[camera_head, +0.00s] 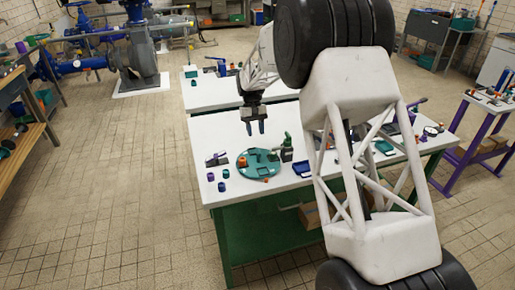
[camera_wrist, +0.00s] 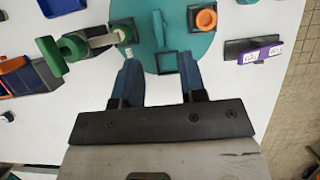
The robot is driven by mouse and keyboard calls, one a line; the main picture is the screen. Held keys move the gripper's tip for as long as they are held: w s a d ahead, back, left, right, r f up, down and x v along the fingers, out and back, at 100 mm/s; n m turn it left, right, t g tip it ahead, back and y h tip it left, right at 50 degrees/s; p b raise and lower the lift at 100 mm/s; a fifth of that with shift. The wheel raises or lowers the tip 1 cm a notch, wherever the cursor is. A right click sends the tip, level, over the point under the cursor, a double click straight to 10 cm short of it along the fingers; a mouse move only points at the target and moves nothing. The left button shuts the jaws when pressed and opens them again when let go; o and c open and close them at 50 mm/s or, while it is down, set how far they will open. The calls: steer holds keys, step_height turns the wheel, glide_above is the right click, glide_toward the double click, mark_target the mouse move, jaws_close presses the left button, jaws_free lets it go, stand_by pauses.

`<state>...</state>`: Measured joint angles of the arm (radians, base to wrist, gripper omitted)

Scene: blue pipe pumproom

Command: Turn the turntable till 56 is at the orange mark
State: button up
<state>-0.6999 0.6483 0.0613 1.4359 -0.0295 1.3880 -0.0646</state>
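The turntable is a teal disc (camera_head: 262,171) near the left end of the white table; part of it shows at the top of the wrist view (camera_wrist: 177,40). It carries a round orange piece in a dark square holder (camera_wrist: 203,18), other small blocks and a raised teal bar (camera_wrist: 158,30). My gripper (camera_head: 255,130) hangs above the disc's far side. In the wrist view its two blue fingers (camera_wrist: 159,72) are apart with nothing between them. I cannot make out a 56, and cannot tell which orange patch is the mark.
A green piece (camera_wrist: 62,55) stands beside the disc. A dark block with a purple label (camera_wrist: 262,53) lies on its other side. Purple cups (camera_head: 222,187) sit near the table's left edge. A blue tray (camera_head: 301,169) lies right of the disc.

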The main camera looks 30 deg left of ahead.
mark_target(258, 150)
steer(key=shift+x, duration=3.6)
steer(key=shift+c, duration=0.3)
jaws_close()
